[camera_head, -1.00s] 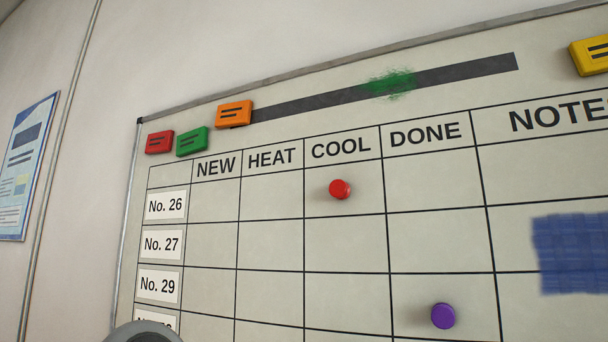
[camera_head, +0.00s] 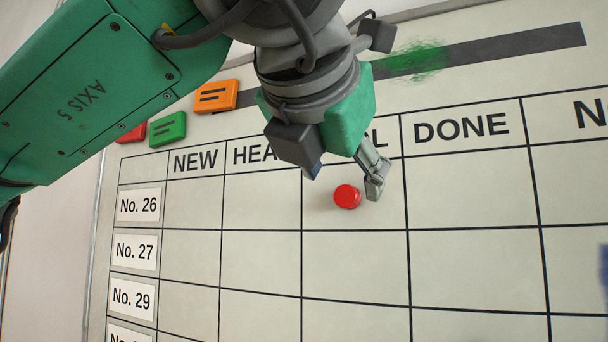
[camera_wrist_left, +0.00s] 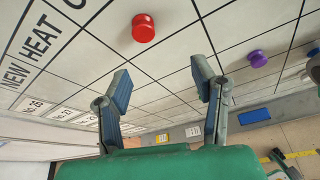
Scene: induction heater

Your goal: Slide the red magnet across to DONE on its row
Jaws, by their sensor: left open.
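The red magnet (camera_head: 347,196) is a round knob on the whiteboard, in the COOL column of the No. 26 row. The DONE cell of that row (camera_head: 470,192) is empty, just to its right. My left gripper (camera_head: 344,178) is open and empty in front of the board, over the COOL heading, with its fingertips around the magnet's upper edge in the head view. In the left wrist view the red magnet (camera_wrist_left: 143,28) lies beyond the open fingers (camera_wrist_left: 162,85), not between them.
A purple magnet (camera_wrist_left: 258,58) is elsewhere on the board in the left wrist view. Orange (camera_head: 216,96), green (camera_head: 168,130) and partly hidden red (camera_head: 132,133) blocks sit near the board's top left. A green smear (camera_head: 415,60) crosses the dark strip above the headings.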

